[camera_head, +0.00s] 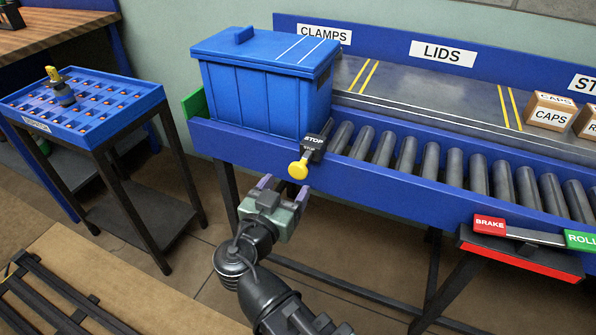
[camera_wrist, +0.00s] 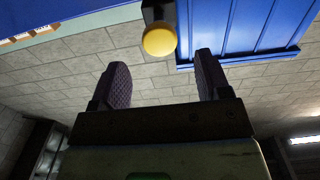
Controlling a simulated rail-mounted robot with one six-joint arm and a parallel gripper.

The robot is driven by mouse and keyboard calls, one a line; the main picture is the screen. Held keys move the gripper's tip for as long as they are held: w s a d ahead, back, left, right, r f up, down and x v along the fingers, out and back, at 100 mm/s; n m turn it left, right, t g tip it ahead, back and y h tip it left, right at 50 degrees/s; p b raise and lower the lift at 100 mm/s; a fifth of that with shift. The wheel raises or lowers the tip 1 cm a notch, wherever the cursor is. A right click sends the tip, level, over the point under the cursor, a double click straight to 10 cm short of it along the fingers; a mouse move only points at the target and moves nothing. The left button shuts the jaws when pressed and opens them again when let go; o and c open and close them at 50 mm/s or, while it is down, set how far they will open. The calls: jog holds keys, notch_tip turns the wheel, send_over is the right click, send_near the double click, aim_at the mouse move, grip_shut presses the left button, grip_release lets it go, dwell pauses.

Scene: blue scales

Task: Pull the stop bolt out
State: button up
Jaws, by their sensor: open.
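The stop bolt has a round yellow knob (camera_head: 298,170) that sticks out toward me from the front rail of the roller conveyor. A black block marked STOP (camera_head: 312,143) sits on the rail behind it. The knob also shows in the wrist view (camera_wrist: 159,40), beyond the fingertips and between their lines. My gripper (camera_head: 283,186) is open and empty, just below and left of the knob in the head view. In the wrist view its two dark fingers (camera_wrist: 160,72) stand apart, and no contact with the knob shows.
A blue lidded bin (camera_head: 265,85) stands on the rollers at the conveyor's left end, behind the stop. The brake lever plate (camera_head: 489,224) is at the right. A blue tray stand (camera_head: 85,105) is at the left. Open floor lies between the stand and conveyor.

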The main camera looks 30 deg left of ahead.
aim_at(296, 173)
jog(key=w, duration=0.4)
jog(key=w+a, duration=0.1)
jog(key=w, duration=0.1)
jog(key=shift+w, duration=0.15)
jog(key=c, duration=1.3)
jog(key=shift+s, duration=0.85)
jog(key=shift+s+d, duration=0.15)
jog(key=o, duration=1.3)
